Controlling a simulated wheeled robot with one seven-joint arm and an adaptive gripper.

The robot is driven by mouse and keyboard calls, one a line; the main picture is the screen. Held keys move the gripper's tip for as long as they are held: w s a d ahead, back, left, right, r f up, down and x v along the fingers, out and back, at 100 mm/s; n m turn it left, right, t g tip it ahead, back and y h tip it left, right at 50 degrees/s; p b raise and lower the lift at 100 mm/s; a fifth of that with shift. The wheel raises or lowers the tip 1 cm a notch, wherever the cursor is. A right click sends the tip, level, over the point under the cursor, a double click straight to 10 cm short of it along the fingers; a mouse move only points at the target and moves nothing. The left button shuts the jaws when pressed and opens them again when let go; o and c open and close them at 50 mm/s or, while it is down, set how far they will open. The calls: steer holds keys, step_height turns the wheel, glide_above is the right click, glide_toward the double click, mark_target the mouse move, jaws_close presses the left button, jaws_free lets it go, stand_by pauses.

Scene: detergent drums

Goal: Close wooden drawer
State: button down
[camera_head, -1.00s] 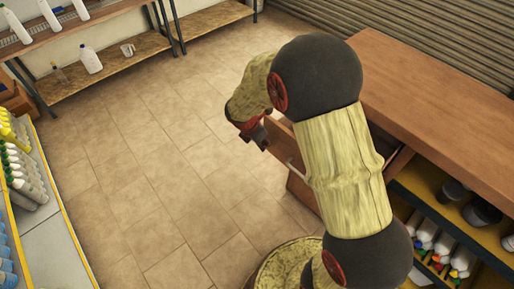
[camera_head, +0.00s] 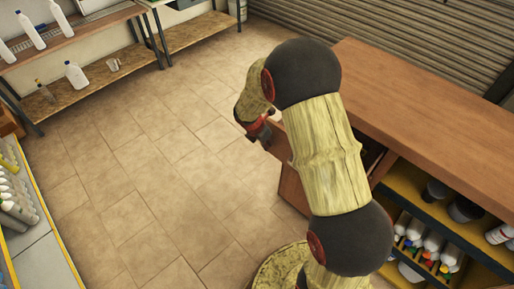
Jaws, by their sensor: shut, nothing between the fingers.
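The wooden drawer (camera_head: 291,187) sticks out from the left side of the wooden counter (camera_head: 425,120) and stands open. My arm passes in front of it and hides much of its front and inside. My gripper (camera_head: 262,138) is shut and empty at the drawer's upper left end, close to its front. I cannot tell whether the fingers touch the drawer.
A yellow-edged shelf (camera_head: 440,205) with bottles and dark tubs sits under the counter at right. Shelves with white bottles (camera_head: 75,75) stand at the back left. A display of bottles (camera_head: 15,200) is at the left edge. The tiled floor between is clear.

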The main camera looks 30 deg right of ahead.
steer(key=w+d+p, duration=0.1)
steer(key=d+p, duration=0.1)
steer(key=d, duration=0.3)
steer(key=w+d+p, duration=0.2)
steer(key=d, duration=0.2)
steer(key=w+d+p, duration=0.2)
steer(key=d+p, duration=0.1)
steer(key=d, duration=0.2)
steer(key=shift+w+d, duration=0.2)
steer(key=shift+d, duration=0.15)
